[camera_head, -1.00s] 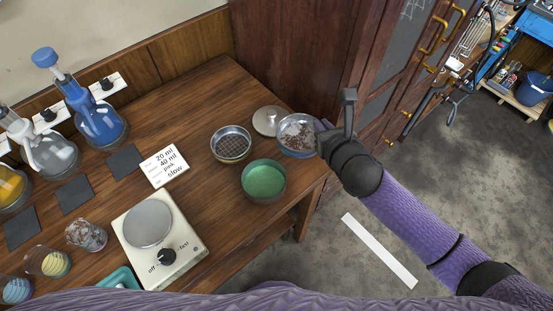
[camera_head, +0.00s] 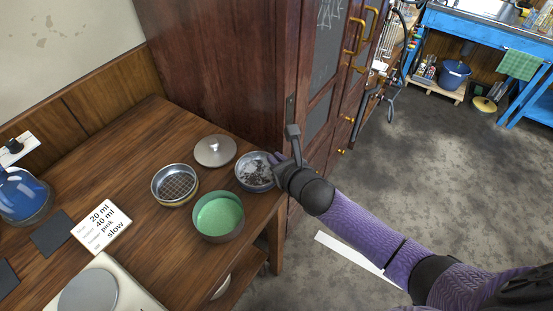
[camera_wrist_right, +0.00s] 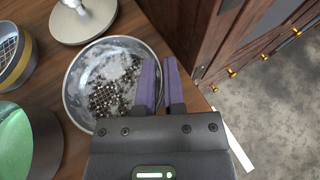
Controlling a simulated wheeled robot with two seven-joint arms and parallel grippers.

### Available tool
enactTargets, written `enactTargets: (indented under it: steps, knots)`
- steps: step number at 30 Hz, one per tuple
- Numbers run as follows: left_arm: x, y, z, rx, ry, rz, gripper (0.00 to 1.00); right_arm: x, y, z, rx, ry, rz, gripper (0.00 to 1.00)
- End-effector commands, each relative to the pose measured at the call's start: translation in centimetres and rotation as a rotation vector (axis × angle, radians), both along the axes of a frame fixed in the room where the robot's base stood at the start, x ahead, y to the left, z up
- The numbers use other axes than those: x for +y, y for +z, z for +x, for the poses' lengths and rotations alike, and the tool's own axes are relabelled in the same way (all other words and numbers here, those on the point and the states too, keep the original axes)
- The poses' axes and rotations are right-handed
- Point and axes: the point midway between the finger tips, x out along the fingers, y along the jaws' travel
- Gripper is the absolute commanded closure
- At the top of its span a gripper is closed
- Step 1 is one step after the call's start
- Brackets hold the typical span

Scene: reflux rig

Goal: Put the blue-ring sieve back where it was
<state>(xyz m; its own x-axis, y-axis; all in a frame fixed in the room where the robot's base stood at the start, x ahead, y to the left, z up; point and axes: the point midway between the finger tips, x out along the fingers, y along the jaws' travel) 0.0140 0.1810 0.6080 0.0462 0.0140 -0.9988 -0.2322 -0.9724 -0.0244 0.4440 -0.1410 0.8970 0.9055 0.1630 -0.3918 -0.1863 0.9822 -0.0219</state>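The blue-ring sieve (camera_head: 254,171) is a round metal pan with a bluish lower edge, holding dark and pale pieces. It is at the right end of the wooden bench, near the edge. In the right wrist view, the sieve (camera_wrist_right: 100,88) shows its mesh, partly covered by pale bits. My right gripper (camera_wrist_right: 160,65) has one finger inside the sieve's rim and one outside, nearly together, shut on its wall. In the head view my right gripper (camera_head: 279,160) is at the sieve's right side, its fingertips partly hidden. My left gripper is not in view.
A yellow-ring sieve (camera_head: 175,185), a green pan (camera_head: 218,216) and a metal lid (camera_head: 215,151) stand close left of the sieve. The dark wooden cabinet (camera_head: 225,70) rises behind. A note card (camera_head: 101,226) and a scale (camera_head: 90,292) are further left.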

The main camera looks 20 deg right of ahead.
Motion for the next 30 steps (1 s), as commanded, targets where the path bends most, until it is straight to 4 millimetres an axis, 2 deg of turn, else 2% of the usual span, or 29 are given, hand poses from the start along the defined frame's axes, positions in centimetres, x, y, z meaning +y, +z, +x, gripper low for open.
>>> enactTargets:
  steps: [1,4,14,17,24,30]
  knots:
    - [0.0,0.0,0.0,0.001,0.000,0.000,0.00,0.0,0.0,0.0,0.001,0.000,0.000,0.77]
    - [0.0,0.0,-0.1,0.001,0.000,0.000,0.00,0.0,0.0,0.0,0.001,0.000,0.001,0.56]
    - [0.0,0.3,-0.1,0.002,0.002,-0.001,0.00,0.0,0.5,0.0,0.000,0.000,0.002,0.56]
    - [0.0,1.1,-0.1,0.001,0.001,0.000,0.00,-0.3,1.1,-1.4,0.002,0.001,0.000,0.56]
    - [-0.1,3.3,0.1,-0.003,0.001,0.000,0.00,-1.2,3.4,-6.6,0.003,0.001,-0.001,0.56]
    - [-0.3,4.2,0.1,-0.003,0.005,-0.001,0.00,-1.8,4.8,-10.1,0.002,0.000,0.001,0.56]
